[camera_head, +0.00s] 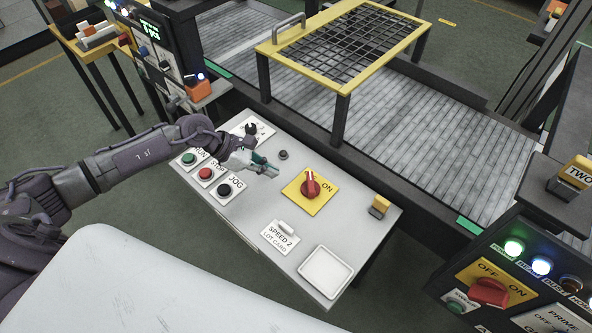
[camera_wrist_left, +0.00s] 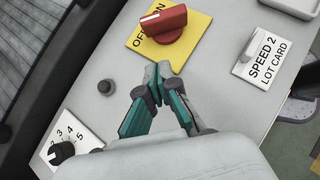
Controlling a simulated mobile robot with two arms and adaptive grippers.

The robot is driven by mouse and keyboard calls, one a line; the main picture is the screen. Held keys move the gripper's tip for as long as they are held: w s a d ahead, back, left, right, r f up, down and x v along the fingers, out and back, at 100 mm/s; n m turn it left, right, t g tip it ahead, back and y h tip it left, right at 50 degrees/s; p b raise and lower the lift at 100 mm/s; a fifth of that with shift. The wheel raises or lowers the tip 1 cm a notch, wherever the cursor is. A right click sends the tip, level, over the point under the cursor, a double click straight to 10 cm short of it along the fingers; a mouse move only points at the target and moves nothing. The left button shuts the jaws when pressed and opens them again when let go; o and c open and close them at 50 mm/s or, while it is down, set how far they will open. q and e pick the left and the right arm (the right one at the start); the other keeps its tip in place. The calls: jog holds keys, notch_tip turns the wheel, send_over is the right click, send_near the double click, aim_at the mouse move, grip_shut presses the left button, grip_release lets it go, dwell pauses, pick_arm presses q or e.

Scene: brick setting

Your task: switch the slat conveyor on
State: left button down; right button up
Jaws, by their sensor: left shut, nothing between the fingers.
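A red rotary knob (camera_head: 310,186) sits on a yellow plate (camera_head: 296,199) on the grey control desk. In the left wrist view the knob (camera_wrist_left: 168,24) partly covers the OFF/ON lettering; I cannot tell exactly which word its white mark points to. The slat conveyor (camera_head: 440,132) runs behind the desk. My left gripper (camera_head: 274,172) is shut and empty, above the desk just left of the yellow plate. In the left wrist view its fingertips (camera_wrist_left: 157,82) meet just short of the plate, apart from the knob. My right gripper is not in view.
The desk also carries green, red and black buttons (camera_head: 206,174), a numbered dial (camera_wrist_left: 62,152), a small dark button (camera_wrist_left: 106,88), a lot card (camera_head: 280,238) and a white tray (camera_head: 326,271). A mesh guard (camera_head: 350,48) stands over the conveyor. Another panel with a red OFF/ON switch (camera_head: 488,290) is at right.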

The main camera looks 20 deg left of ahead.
aim_at(306, 182)
pick_arm(q)
jog(key=x, duration=0.3)
jog(key=shift+w+d+f+p, duration=0.15)
jog(key=shift+d+p, duration=0.25)
jog(key=shift+w+d+p, duration=0.3)
jog(key=shift+d+p, duration=0.05)
jog(key=shift+d, duration=0.2)
jog(key=shift+w+d+p, duration=0.25)
jog(key=shift+d+p, duration=0.05)
jog(key=shift+d, duration=0.25)
jog(key=shift+w+d+f, duration=0.15)
jog(key=shift+w+d, duration=0.15)
jog(key=shift+d, duration=0.3)
